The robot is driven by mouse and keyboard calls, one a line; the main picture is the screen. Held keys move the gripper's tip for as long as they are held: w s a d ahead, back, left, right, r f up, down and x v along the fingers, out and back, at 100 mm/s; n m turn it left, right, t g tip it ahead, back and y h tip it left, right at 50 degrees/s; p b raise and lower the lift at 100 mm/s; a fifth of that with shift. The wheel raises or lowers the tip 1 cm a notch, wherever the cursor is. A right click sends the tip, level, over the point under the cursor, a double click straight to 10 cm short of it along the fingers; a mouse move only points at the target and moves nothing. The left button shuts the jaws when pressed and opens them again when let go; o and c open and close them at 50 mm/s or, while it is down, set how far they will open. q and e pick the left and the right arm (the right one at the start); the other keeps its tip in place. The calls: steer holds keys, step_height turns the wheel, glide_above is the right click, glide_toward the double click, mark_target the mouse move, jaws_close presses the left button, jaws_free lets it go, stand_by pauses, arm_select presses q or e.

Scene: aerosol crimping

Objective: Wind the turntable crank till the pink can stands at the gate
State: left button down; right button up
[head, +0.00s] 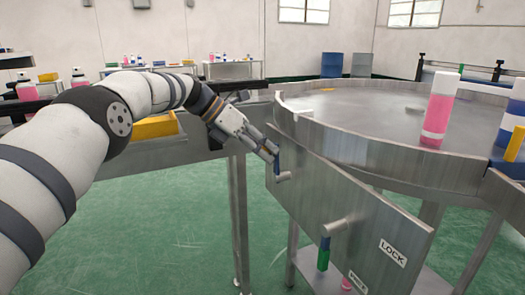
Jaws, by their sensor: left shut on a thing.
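The round steel turntable (375,118) fills the right side of the head view. The pink can (437,115), with white top and cap, stands upright on it towards the right, near the front rim. A blue guide with a yellow piece (514,144) sits at the rim at the right edge; I cannot tell for sure whether it is the gate. The turntable crank (283,176) sticks out of the front panel, with a blue handle. My left gripper (271,152) is shut on this handle and hides its upper part. My right gripper is not in view.
The slanted panel (345,205) carries a lever with a blue and green grip (323,256) and a LOCK label (393,253). A white and blue can (513,115) stands at the right edge. A bench with a yellow tray (154,127) is at left. Green floor lies open below.

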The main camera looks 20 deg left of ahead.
arm_select(q)
steer(key=shift+d+r, duration=0.1)
steer(key=shift+d, duration=0.15)
steer(key=c, duration=1.6)
jaws_free()
steer(key=shift+o, duration=0.2)
steer(key=shift+w, duration=0.1)
steer(key=v, duration=1.1)
steer(key=shift+a+r, duration=0.3)
steer(key=shift+d, duration=0.1)
